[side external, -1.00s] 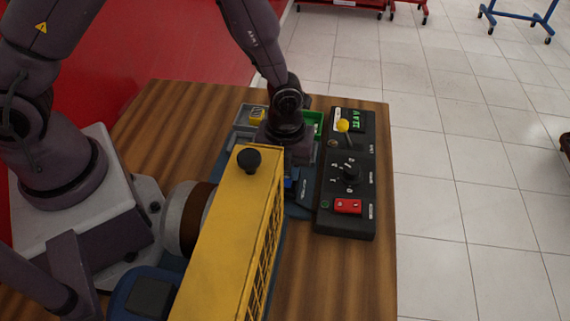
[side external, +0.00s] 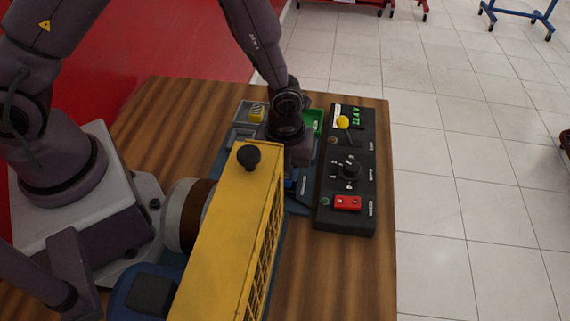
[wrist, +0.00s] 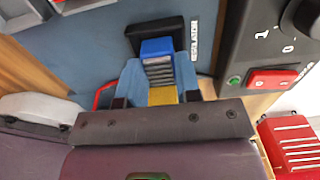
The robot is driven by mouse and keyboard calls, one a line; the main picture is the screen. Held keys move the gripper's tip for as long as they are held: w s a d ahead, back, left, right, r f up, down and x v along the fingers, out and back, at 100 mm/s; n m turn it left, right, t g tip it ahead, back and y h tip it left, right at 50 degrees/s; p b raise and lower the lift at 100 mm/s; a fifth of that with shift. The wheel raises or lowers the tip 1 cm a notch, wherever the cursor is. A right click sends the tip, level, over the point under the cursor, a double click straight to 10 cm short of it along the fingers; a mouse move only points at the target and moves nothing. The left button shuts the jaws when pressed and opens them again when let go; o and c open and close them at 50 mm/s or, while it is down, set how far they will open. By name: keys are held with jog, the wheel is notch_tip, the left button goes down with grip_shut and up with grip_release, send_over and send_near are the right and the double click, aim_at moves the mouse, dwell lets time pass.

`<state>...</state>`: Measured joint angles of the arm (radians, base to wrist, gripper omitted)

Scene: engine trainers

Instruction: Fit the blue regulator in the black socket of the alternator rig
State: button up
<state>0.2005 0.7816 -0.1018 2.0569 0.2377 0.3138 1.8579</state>
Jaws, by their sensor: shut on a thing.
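The blue regulator (wrist: 158,58), with grey ribs and a yellow end, sits between my gripper's fingers (wrist: 159,82) in the wrist view. My gripper is shut on it. The black socket (wrist: 150,35), beside a "REGULATOR" label, lies just beyond its blue end. That end overlaps the socket's near edge in the picture; I cannot tell whether it is in the socket or above it. In the side view my gripper (side external: 298,165) is behind the yellow housing of the alternator rig (side external: 225,235), which hides most of the socket area.
A black control panel (side external: 348,222) with a yellow-knobbed lever, a dial and a red switch stands close to the right of my gripper. Grey and green trays (side external: 312,117) lie behind it. A red ribbed object (wrist: 290,140) shows at the wrist view's lower right.

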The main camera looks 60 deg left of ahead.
jog(key=shift+f, duration=0.2)
dwell(0.5)
jog(key=o, duration=1.4)
jog(key=shift+r, duration=0.1)
jog(key=shift+r, duration=3.4)
